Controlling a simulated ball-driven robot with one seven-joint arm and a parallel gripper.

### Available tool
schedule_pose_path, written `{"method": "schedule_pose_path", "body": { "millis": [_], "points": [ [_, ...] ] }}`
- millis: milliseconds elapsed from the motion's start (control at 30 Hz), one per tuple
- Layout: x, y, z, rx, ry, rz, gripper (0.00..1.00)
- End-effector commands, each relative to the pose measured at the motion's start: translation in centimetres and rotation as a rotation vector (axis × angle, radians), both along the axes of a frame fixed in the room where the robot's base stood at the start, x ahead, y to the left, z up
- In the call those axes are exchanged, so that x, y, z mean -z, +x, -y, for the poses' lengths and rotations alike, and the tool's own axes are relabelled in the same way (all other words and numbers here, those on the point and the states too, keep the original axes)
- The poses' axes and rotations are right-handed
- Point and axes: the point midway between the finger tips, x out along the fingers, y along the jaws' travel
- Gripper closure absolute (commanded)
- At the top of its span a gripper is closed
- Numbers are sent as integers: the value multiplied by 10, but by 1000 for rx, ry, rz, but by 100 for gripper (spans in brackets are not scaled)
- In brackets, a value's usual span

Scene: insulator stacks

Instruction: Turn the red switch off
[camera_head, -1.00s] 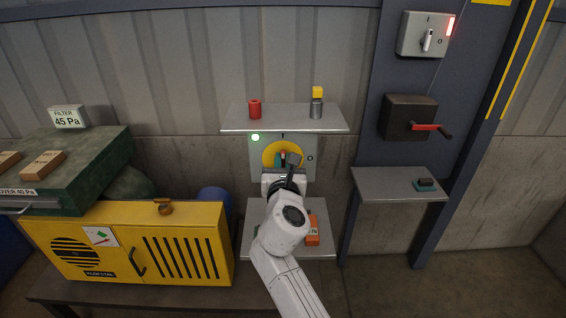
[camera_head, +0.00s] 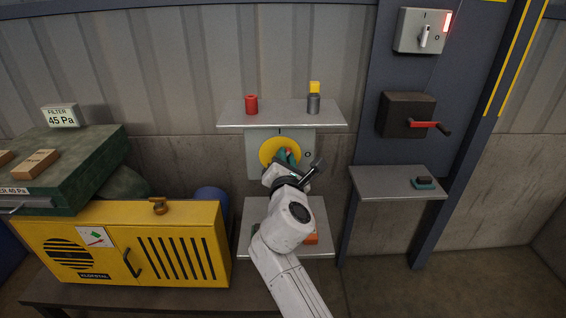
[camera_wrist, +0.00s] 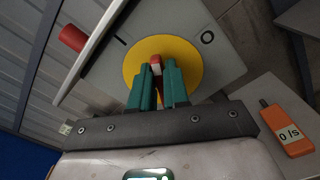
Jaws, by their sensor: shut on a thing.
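The red switch (camera_head: 288,153) is a handle on a yellow disc (camera_head: 267,152) on a grey wall panel (camera_head: 252,168). The panel has an I mark at the top and an O mark at the right. My gripper (camera_head: 286,160) is at the disc, its wrist tilted to the right. In the wrist view the teal fingers of my gripper (camera_wrist: 160,85) are shut around the red switch (camera_wrist: 156,65), whose end shows between them. The O (camera_wrist: 208,37) lies to the right of the fingers. The handle's exact angle is hard to tell, as the fingers hide most of it.
A shelf (camera_head: 285,119) above the panel holds a red can (camera_head: 251,104) and a grey, yellow-topped bottle (camera_head: 314,100). A lower shelf (camera_head: 318,215) has an orange item (camera_wrist: 288,130). A crank box (camera_head: 407,115) and another switch box (camera_head: 423,31) are at right.

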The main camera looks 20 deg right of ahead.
Motion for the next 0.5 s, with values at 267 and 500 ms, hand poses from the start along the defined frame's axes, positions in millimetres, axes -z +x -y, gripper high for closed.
{"method": "schedule_pose_path", "body": {
  "millis": [267, 500],
  "points": [
    [10, -1, 4, 0, 252, 78, 100],
    [14, -2, 6, 0, 468, 148, 100]
  ]
}}
